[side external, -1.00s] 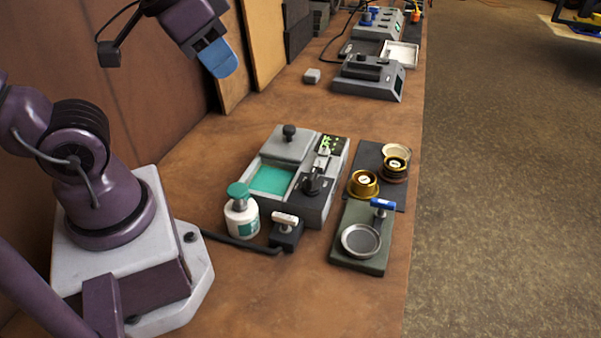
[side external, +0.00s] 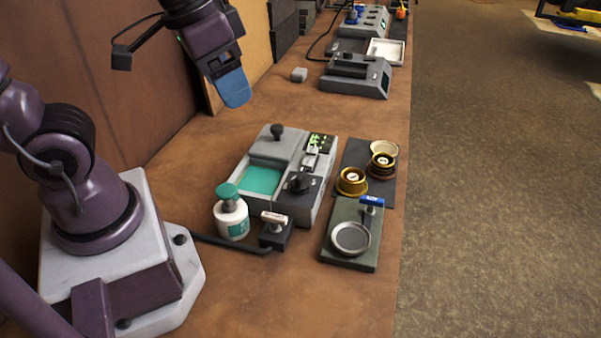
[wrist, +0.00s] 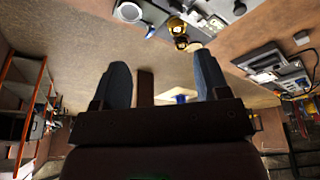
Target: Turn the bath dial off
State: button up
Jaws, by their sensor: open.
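The bath unit (side external: 263,180) is a grey box with a teal liquid window in the side external view. Its black dial (side external: 299,183) sits on the front right of the unit, below a small panel with green lit marks (side external: 319,143). My gripper (side external: 236,100) hangs in the air above and behind the bath, well apart from the dial. Its blue fingers overlap in the side external view. In the wrist view my gripper (wrist: 163,85) shows two blue fingers spread apart with nothing between them.
A white bottle with a green cap (side external: 232,216) and a small switch box (side external: 275,232) stand in front of the bath. Brass pots (side external: 351,182) and a dish stand (side external: 350,238) are to its right. Grey devices (side external: 355,78) stand farther back. Bench between is clear.

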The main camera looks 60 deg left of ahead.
aim_at(300, 173)
jog(key=w+a+f+m+g, duration=0.2)
jog(key=w+f+m+g, duration=0.1)
jog(key=w+f+m, duration=0.8)
jog(key=f, duration=0.4)
jog(key=w+f+n, duration=0.1)
jog(key=f, duration=0.3)
jog(key=f+n, duration=0.1)
jog(key=f, duration=0.3)
jog(key=shift+w+a+f, duration=0.2)
jog(key=shift+w+f, duration=0.15)
jog(key=shift+f, duration=0.05)
jog(key=shift+c, duration=0.2)
jog(key=c, duration=0.9)
